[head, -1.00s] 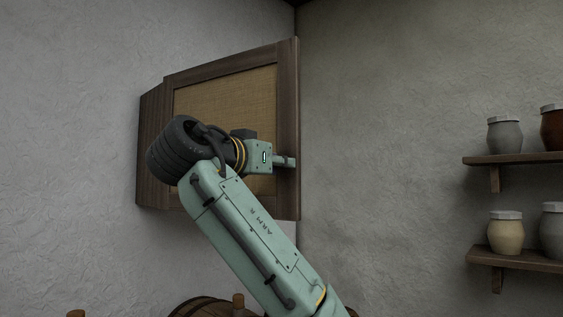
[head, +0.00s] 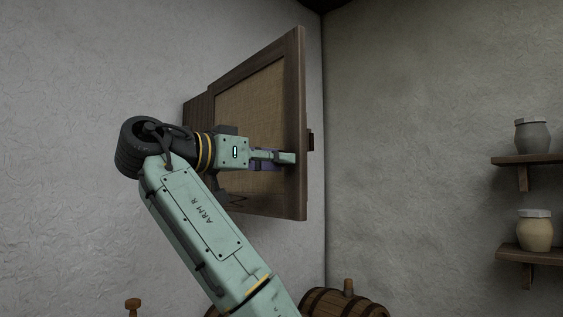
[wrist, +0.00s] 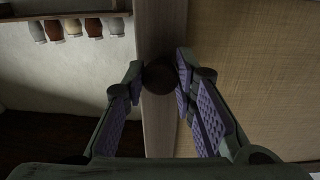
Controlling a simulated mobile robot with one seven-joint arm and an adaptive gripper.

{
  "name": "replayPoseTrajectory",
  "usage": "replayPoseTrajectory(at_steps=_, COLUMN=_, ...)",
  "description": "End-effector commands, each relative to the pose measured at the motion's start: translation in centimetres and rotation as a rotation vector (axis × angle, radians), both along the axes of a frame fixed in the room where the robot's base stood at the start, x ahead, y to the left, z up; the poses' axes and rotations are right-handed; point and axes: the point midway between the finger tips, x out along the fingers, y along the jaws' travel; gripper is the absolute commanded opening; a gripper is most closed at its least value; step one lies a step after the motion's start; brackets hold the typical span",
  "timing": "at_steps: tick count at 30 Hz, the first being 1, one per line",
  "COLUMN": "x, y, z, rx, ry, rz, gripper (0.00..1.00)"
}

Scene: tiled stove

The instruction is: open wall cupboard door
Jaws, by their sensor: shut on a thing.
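The wall cupboard door (head: 297,110) has a dark wooden frame around a woven tan panel, and it stands out at an angle from the left wall. Part of the cupboard body (head: 196,112) shows behind its left side. My gripper (head: 290,158) is at the door's right frame board. In the wrist view, my gripper (wrist: 162,72) has its purple-padded fingers either side of a dark round knob (wrist: 160,78) on the door's frame board, shut on it. The knob is hidden in the head view. The inside of the cupboard is not visible.
Shelves (head: 530,160) with jars (head: 533,135) hang on the right wall. The wall between the door and the shelves is bare.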

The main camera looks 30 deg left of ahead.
Motion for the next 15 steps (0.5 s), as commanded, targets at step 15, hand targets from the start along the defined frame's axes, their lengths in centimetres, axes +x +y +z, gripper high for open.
replayPoseTrajectory(at_steps=15, x=-0.14, y=0.11, z=0.09, rx=-0.001, ry=-0.002, rz=-0.005, gripper=0.30)
